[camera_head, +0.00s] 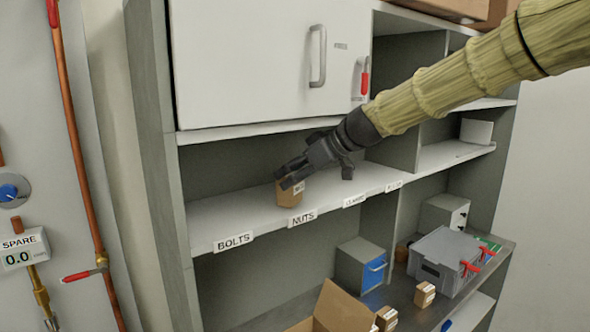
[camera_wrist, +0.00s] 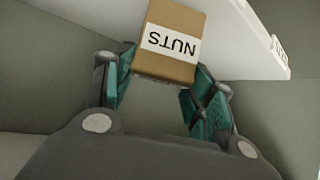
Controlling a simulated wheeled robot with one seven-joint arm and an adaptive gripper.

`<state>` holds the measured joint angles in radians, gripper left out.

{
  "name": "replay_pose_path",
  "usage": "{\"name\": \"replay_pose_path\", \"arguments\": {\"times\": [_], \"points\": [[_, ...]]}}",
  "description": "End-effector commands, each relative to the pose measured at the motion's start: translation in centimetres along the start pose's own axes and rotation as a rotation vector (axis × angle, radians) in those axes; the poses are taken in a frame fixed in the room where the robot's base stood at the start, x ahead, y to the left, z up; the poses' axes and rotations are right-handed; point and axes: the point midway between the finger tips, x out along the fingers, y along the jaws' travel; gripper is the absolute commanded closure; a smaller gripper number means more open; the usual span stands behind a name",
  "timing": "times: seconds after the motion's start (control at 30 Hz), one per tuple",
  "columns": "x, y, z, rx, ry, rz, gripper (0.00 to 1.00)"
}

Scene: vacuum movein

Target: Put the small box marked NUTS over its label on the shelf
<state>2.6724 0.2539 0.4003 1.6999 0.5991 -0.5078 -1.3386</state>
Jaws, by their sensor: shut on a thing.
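The small brown box marked NUTS (camera_head: 288,194) is at the middle shelf, behind the NUTS label (camera_head: 303,218) and slightly left of it. My gripper (camera_head: 291,177) reaches in from the right and is shut on the box near its top. In the wrist view, the box (camera_wrist: 168,62) shows its white NUTS sticker upside down, between the teal finger pads of my gripper (camera_wrist: 160,88). The box looks about upright. Its base is at or just above the shelf surface (camera_head: 235,215); I cannot tell if it touches.
The BOLTS label (camera_head: 233,242) is to the left, with bare shelf behind it. More labels run to the right. A white cabinet door (camera_head: 250,60) is above. Below are an open carton (camera_head: 340,305), small boxes (camera_head: 424,294), a blue-fronted drawer box (camera_head: 362,265) and a grey case (camera_head: 445,260).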

Motion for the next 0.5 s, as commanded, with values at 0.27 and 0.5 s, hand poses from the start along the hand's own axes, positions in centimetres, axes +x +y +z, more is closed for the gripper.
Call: {"name": "replay_pose_path", "arguments": {"times": [0.27,0.5], "points": [[0.06,0.11,0.61,0.004,0.000,0.001,0.80],[0.15,0.08,0.71,0.003,0.000,0.001,0.80]]}}
